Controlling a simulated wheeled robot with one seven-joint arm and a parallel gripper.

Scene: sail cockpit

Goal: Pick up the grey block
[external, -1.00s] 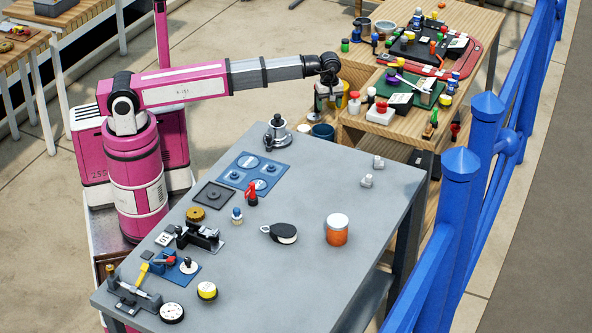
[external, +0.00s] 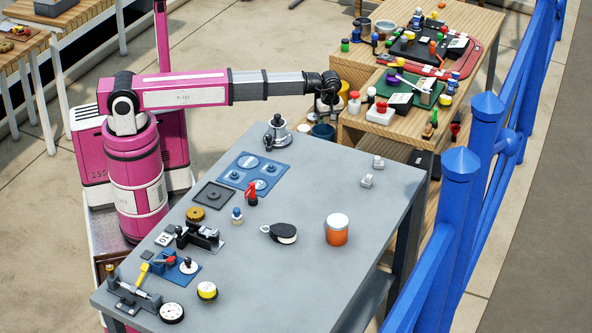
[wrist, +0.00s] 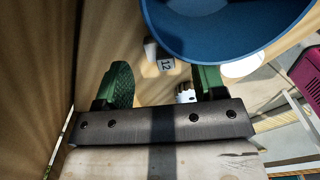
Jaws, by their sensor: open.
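A small grey-white block marked 12 (wrist: 163,60) lies on the wooden surface in the wrist view, just beyond and between my fingertips. My gripper (wrist: 165,82) is open, with a green finger on either side and nothing held between them. In the external view my gripper (external: 328,106) hangs pointing down at the wooden bench, past the far end of the grey table. The block cannot be made out there.
A blue bowl (wrist: 225,30) stands close beside the block and my right finger; it also shows in the external view (external: 323,132). A white round piece (wrist: 243,66) lies beside it. A white fitting (wrist: 186,94) sits near the right finger. The grey table (external: 300,195) holds several fittings.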

